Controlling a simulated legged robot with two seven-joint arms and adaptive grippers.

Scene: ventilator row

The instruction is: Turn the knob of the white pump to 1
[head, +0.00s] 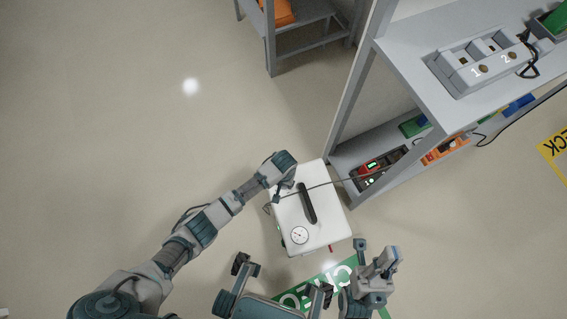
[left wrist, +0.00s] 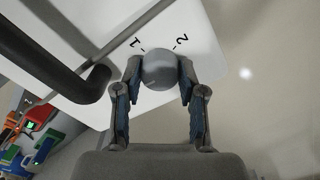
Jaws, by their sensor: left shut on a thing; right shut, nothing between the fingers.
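In the head view my left gripper (head: 277,197) is at the pump's left edge, and the knob is hidden. My right gripper (head: 391,257) is shut and empty, right of the pump.
A grey shelf unit (head: 405,75) stands right of the pump, with a unit also marked 1 and 2 (head: 482,62) on top. Its lower shelf holds coloured devices (head: 445,150). Floor at the left is clear.

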